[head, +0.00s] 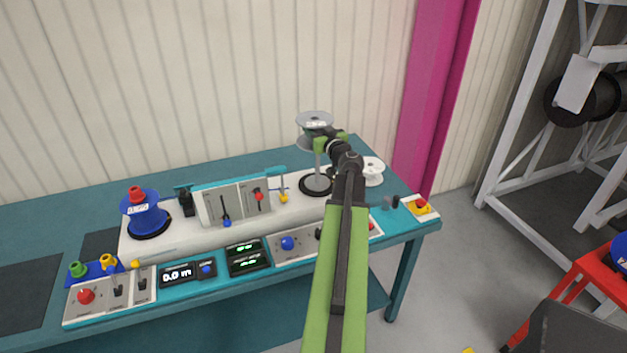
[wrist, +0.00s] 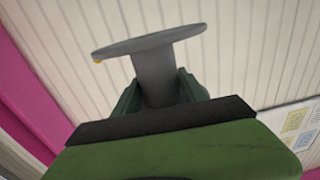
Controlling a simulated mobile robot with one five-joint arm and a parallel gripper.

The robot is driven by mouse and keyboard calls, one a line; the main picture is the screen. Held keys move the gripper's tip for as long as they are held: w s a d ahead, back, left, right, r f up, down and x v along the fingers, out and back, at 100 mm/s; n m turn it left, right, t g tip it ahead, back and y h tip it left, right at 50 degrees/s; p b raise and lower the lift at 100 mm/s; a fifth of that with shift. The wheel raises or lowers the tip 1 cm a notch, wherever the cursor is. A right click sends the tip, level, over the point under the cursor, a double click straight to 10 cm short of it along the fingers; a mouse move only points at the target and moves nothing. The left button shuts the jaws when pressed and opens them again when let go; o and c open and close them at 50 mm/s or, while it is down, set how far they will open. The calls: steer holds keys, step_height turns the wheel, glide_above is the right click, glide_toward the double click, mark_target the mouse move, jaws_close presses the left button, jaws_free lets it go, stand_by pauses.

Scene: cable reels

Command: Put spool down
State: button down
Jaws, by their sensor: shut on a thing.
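A grey spool (head: 313,118) is at the far right part of the bench, with its upper disc facing up. My gripper (head: 327,138) is shut on it from the front right, around its narrow core between the discs. In the wrist view the spool (wrist: 152,70) shows its wide disc and its core between the green fingers (wrist: 158,92). The spool is above a grey upright post (head: 319,172) that rises from a round black base (head: 316,185). My gripper hides part of the spool, and I cannot tell whether the spool touches the post.
A white spool (head: 373,171) stands just right of the post. A blue spool (head: 146,219) with a red top stands at the left. A lever panel (head: 240,205) is between them. Control boxes line the teal bench's (head: 45,228) front edge. A magenta column (head: 430,90) rises behind.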

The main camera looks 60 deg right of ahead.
steer(key=shift+d, duration=0.7)
steer(key=shift+f+b, duration=0.35)
step_height(320, 180, down, 17)
steer(key=b, duration=1.7)
steer(key=shift+s+f, duration=0.1)
steer(key=shift+f, duration=0.1)
steer(key=shift+r, duration=0.25)
steer(key=shift+f, duration=0.25)
steer(key=c, duration=0.6)
jaws_free()
